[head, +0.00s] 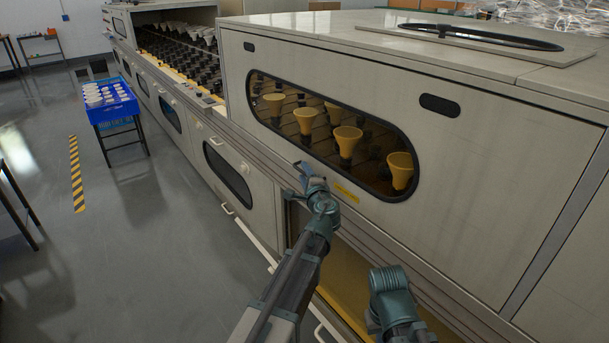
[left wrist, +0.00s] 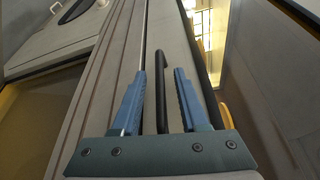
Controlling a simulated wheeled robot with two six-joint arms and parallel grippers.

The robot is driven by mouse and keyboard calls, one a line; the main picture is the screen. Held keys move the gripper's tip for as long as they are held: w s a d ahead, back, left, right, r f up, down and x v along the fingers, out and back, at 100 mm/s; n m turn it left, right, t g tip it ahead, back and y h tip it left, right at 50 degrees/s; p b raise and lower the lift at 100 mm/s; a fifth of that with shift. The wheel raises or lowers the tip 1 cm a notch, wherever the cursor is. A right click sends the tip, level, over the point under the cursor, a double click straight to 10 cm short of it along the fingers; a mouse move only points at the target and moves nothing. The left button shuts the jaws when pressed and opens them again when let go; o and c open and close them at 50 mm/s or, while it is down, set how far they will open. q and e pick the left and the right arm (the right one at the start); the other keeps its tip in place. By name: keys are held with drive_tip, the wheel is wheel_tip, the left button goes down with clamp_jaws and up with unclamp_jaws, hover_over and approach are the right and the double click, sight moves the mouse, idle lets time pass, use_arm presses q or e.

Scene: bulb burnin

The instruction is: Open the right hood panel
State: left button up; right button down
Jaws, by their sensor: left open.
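The closed cream hood panel (head: 480,145) fills the right of the head view. It has a long rounded window (head: 315,134) with yellow bulbs behind it. My left gripper (head: 304,170) is at the panel's lower edge, below the window. In the left wrist view its two blue fingers (left wrist: 160,74) are open, one on each side of a black bar handle (left wrist: 161,100). The handle stands between them, with gaps visible on both sides. In the head view the gripper hides the handle. Part of my right arm shows at the bottom; its gripper is out of view.
Below the panel is an open bay with a yellow interior (head: 345,280). Farther left, an uncovered section holds rows of bulbs (head: 180,52). A blue crate (head: 112,106) of pale parts stands on a small table. The grey floor (head: 150,240) at left is mostly clear.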

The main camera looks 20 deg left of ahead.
use_arm(q)
clamp_jaws()
idle(1.4)
